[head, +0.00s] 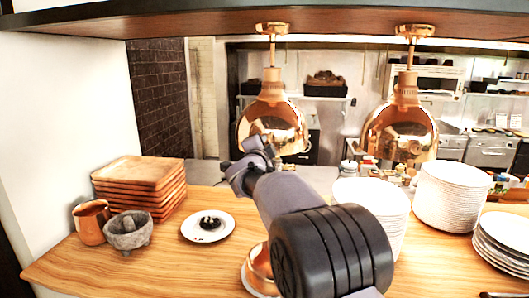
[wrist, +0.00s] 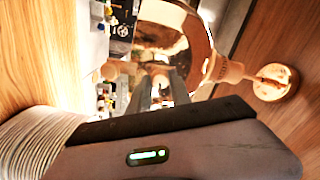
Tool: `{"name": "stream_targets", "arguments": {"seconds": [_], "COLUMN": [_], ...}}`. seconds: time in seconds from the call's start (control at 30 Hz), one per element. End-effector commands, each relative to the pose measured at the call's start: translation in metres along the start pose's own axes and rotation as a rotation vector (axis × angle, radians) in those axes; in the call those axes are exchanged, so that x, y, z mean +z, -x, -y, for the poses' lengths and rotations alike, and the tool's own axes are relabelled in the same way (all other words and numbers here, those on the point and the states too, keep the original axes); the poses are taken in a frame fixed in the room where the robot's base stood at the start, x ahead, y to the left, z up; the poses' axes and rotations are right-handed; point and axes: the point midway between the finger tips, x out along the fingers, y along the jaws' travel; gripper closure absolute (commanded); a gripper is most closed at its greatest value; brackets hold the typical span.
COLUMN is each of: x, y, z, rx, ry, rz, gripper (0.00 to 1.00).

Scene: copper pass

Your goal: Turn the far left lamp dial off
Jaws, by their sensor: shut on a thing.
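The left copper heat lamp (head: 272,115) hangs from the overhead shelf on a thin stem. It also shows sideways in the wrist view (wrist: 180,18). My gripper (head: 256,147) is at the lower front of this lamp's shade. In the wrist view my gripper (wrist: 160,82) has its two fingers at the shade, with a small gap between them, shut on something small. The dial itself is not clearly seen; the fingers and glare cover that spot. The right copper lamp (head: 402,125) hangs apart from my gripper.
Below on the wooden counter (head: 130,266) are stacked wooden trays (head: 140,185), a copper mug (head: 91,222), a stone mortar (head: 129,233) and a plate with dark food (head: 191,234). Plate stacks (head: 455,198) stand at the right. A shelf edge (head: 180,22) runs overhead.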

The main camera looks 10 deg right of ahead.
Motion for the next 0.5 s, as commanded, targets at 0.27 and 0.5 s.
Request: {"name": "stream_targets", "arguments": {"seconds": [0.27, 0.5], "x": [0.0006, 0.0002], "y": [0.0, 0.0], "z": [-0.0018, -0.0008], "rx": [0.0, -0.001], "ry": [-0.178, -0.265], "rz": [0.005, 0.008], "gripper": [1.0, 1.0]}}
